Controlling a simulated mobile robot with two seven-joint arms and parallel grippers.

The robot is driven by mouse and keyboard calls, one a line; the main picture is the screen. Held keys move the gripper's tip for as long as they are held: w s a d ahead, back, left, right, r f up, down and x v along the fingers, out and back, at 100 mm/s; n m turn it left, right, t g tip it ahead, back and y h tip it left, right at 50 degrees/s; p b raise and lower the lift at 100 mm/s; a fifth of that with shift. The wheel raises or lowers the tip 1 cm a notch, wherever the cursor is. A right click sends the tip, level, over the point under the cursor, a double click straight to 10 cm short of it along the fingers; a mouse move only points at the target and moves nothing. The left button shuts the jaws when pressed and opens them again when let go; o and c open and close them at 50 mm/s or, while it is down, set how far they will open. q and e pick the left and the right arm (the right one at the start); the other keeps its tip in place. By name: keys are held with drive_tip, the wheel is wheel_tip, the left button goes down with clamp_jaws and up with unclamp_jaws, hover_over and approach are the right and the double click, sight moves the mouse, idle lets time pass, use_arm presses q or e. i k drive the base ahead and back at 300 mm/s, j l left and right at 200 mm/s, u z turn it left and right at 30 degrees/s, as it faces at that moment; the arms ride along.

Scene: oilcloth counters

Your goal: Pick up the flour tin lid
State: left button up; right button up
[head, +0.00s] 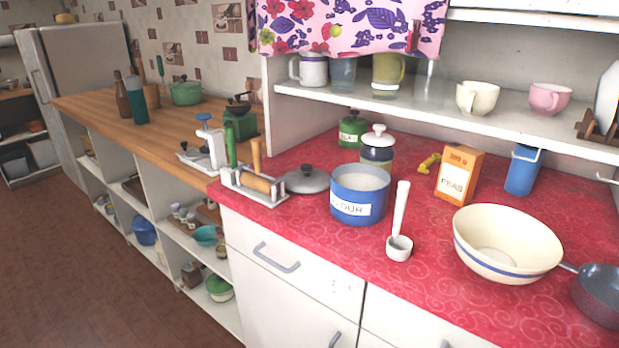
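The blue flour tin (345,208) stands on the red counter with its top uncovered and pale contents showing. Its white label is partly turned away. A round grey lid (303,184) with a dark knob lies on the counter just left of the tin, knob up. The tin's rim overlaps or nearly meets the lid's right edge in this view; I cannot tell if they touch. Neither of my grippers shows in the head view.
A tray with a rolling pin (256,182) stands close to the lid's left. A white scoop (399,243), an orange box (459,178) and a cream bowl (505,265) are to the right. A lidded jar (377,154) stands behind the tin. Counter in front of the lid is clear.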

sight(307, 179)
drive_tip(key=i+j+z, duration=0.1)
drive_tip(key=j+z, duration=0.15)
drive_tip(key=z, duration=0.25)
drive_tip(key=i+j+z, duration=0.1)
drive_tip(key=j+z, duration=0.2)
drive_tip(key=z, duration=0.15)
drive_tip(key=j+z, duration=0.3)
drive_tip(key=z, duration=0.2)
